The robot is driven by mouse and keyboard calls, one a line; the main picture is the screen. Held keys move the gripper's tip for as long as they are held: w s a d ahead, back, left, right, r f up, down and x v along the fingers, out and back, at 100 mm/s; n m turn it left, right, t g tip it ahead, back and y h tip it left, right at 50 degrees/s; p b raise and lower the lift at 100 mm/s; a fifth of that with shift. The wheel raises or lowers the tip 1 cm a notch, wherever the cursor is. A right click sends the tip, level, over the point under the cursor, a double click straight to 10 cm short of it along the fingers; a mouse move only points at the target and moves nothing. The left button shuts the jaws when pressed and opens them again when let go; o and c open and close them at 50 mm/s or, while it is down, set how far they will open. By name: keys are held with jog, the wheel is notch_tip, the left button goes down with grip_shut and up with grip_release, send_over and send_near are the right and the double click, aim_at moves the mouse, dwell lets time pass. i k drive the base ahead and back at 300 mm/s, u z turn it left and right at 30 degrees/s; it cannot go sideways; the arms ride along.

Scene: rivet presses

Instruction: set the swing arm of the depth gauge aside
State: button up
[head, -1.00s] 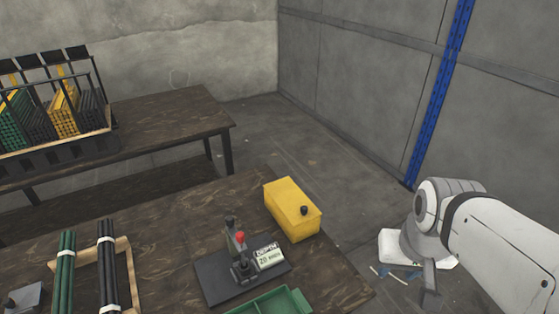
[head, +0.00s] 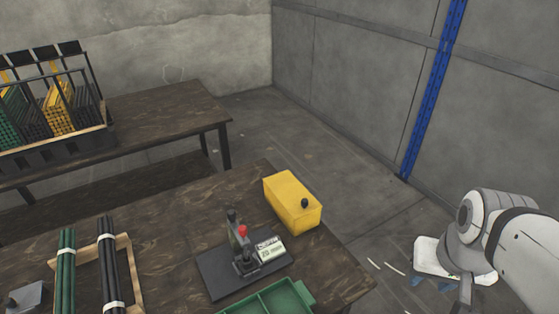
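A small dark bench device (head: 245,262) with a red knob (head: 242,231) stands on a black base plate (head: 215,277) on the near table. A white panel (head: 270,248) with dark, unreadable marks is set beside it. This looks like the gauge station; I cannot clearly make out a separate swing arm. My gripper (head: 465,296) seems to be the grey piece below my white arm at the bottom right, cut by the frame edge. It is well right of the device and off the table, touching nothing I can see. Its fingers cannot be told apart.
A yellow box (head: 292,200) with a black knob stands behind the device. A green tray (head: 262,304) sits in front. A wooden rack (head: 128,262) with green and black rods is at left.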

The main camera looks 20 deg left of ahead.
aim_at(232, 222)
jog(key=z, duration=0.05)
jog(key=k, duration=1.2)
jog(key=u, duration=0.95)
jog(key=i, duration=1)
jog(key=u, duration=0.1)
